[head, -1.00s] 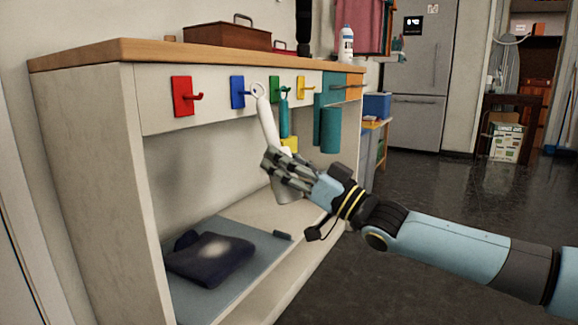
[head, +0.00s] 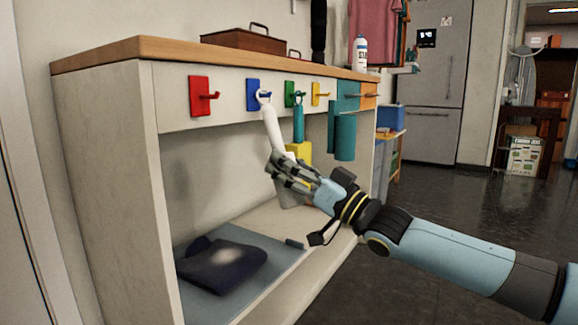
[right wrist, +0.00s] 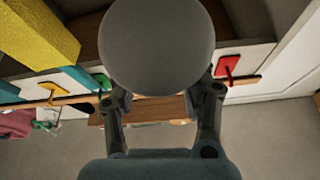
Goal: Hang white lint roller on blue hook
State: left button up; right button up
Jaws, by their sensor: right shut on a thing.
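The white lint roller (head: 271,128) is held tilted in my right gripper (head: 283,172), which is shut on it. Its ring end is at the blue hook (head: 254,95) on the front board; whether the ring is around the hook tip or only in front of it I cannot tell. In the right wrist view the roller's round grey end (right wrist: 157,45) fills the space between the fingers and hides the blue hook. My left gripper is not in view.
A red hook (head: 200,96), a green hook (head: 294,94) and a yellow hook (head: 320,94) share the board. A teal item (head: 299,124) hangs from the green hook. Dark folded cloth (head: 222,264) lies on the lower shelf.

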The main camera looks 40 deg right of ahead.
jog(key=o, duration=1.4)
jog(key=shift+s, duration=0.1)
jog(key=shift+s+d+f, duration=0.15)
jog(key=shift+s+f, duration=0.1)
jog(key=v, duration=1.1)
jog(key=shift+r, duration=0.15)
